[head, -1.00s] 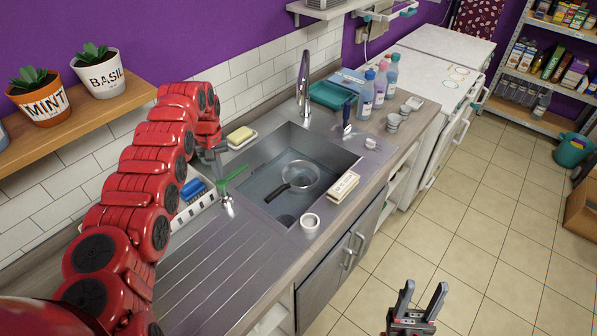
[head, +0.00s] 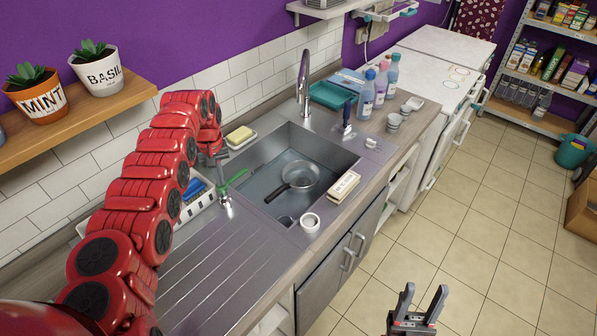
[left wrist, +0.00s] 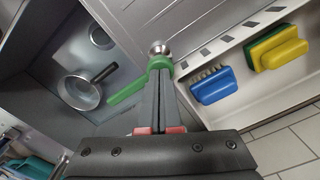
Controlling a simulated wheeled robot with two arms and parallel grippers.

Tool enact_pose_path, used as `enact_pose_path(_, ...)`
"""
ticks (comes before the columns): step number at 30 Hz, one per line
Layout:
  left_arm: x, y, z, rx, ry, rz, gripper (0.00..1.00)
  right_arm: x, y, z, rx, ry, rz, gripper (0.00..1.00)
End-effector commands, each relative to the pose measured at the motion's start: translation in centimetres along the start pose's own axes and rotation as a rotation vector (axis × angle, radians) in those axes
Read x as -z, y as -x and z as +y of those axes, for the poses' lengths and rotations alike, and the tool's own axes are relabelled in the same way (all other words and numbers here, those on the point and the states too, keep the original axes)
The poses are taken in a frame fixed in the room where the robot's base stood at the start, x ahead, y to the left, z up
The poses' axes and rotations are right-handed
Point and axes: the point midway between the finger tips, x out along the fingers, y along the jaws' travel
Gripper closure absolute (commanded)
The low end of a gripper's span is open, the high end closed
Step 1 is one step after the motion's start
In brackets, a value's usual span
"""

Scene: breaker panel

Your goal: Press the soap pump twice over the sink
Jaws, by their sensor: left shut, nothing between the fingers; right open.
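The soap pump (head: 236,180) has a green head and spout on a silver base, at the left rim of the sink (head: 318,200). Its spout points toward the basin. My left gripper (head: 221,180) is shut and empty, fingers pointing down at the pump head. In the left wrist view, the shut fingertips (left wrist: 160,76) lie over the green head of the pump (left wrist: 128,92); I cannot tell whether they touch it or how far it is pressed. My right gripper (head: 420,300) is open and empty, over the floor right of the counter.
A small black-handled pan (head: 302,175) lies in the basin. A white cup (head: 310,222) and a box (head: 344,186) stand on the front rim.

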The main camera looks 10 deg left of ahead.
Motion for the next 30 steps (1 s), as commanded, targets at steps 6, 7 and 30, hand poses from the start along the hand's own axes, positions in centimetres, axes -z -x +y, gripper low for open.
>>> enact_pose_path(6, -0.1, 0.5, 0.0, 0.000, 0.000, -0.005, 1.00, 0.1, -0.3, 0.0, 0.000, 0.000, 0.000, 0.50)
enact_pose_path(7, -0.1, 0.7, 0.0, 0.000, 0.000, -0.005, 1.00, 0.1, -0.4, 0.0, 0.000, 0.000, 0.000, 0.50)
enact_pose_path(30, 0.0, 3.3, 0.0, 0.000, 0.000, -0.002, 1.00, 0.2, -1.0, 0.1, 0.000, 0.000, 0.000, 0.50)
